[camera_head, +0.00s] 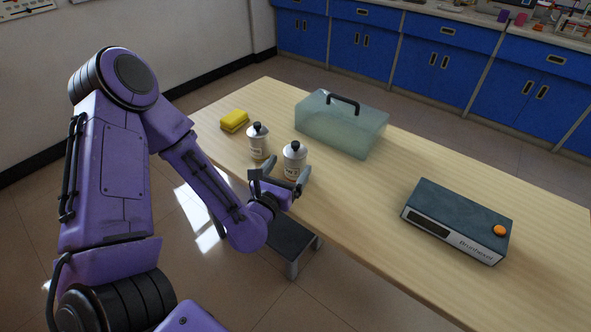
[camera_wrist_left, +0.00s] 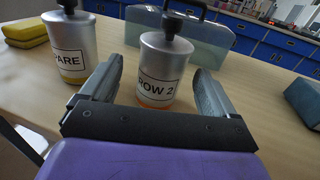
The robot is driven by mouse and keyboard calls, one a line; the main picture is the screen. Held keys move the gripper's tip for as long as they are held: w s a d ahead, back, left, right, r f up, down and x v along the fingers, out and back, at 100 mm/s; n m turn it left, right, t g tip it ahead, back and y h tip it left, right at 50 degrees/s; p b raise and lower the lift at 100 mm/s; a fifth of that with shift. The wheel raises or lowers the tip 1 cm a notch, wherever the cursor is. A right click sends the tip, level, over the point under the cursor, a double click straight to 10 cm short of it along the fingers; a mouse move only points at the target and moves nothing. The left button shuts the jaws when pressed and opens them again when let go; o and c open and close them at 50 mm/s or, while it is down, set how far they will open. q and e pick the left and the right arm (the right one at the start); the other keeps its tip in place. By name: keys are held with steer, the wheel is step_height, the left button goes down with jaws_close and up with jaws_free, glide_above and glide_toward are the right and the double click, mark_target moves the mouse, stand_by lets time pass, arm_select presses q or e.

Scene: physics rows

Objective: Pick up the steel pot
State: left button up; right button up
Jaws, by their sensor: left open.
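Two steel pots with black knobs stand upright on the wooden table. The nearer steel pot (camera_head: 294,160) has a label reading "ROW 2" in the left wrist view (camera_wrist_left: 164,66). The other steel pot (camera_head: 258,144), at its left, has a label that reads "PARE" as far as it shows in the left wrist view (camera_wrist_left: 72,48). My left gripper (camera_head: 290,166) is open and empty at the nearer pot. In the left wrist view its fingers (camera_wrist_left: 158,72) appear on either side of that pot; contact cannot be told. My right gripper is not in view.
A yellow sponge (camera_head: 234,121) lies at the table's far left. A clear bluish box (camera_head: 340,128) with a black handle stands behind the pots. A dark device (camera_head: 455,222) with an orange knob sits at the right. The table (camera_head: 365,190) is bare between pots and device.

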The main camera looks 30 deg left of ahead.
arm_select(q)
steer(key=w, duration=0.4)
steer(key=shift+w+a+p, duration=0.3)
steer(key=shift+w+p, duration=0.1)
steer(key=shift+f, duration=0.1)
steer(key=c, duration=1.3)
steer(key=shift+o, duration=0.2)
